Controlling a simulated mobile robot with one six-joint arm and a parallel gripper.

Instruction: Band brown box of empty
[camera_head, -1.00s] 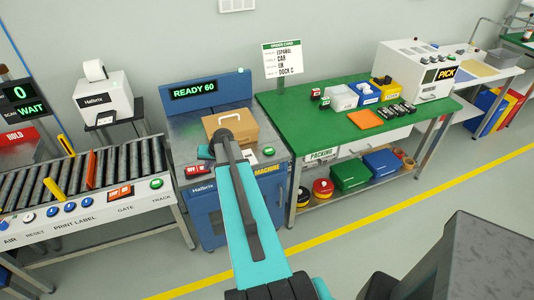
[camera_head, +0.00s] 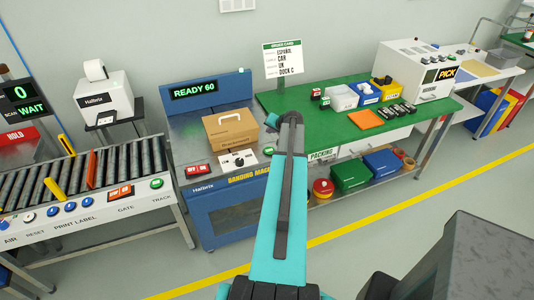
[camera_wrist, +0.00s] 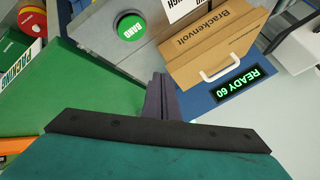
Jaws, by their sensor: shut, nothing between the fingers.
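The brown box (camera_head: 231,131) with a white handle and the name Brackenvolt stands closed on the banding machine (camera_head: 215,200). In the wrist view the box (camera_wrist: 215,42) is beyond my fingers, upper right. No band can be made out on it. The machine's display (camera_head: 194,90) reads READY 60. The green BAND button (camera_wrist: 130,25) is at upper left in the wrist view and at the machine's front right (camera_head: 268,151) in the head view. My gripper (camera_wrist: 158,80) is shut and empty, apart from box and button.
The green packing table (camera_head: 330,120) adjoins on the right, with an order card (camera_head: 283,60) behind. A roller conveyor (camera_head: 80,185) is on the left.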

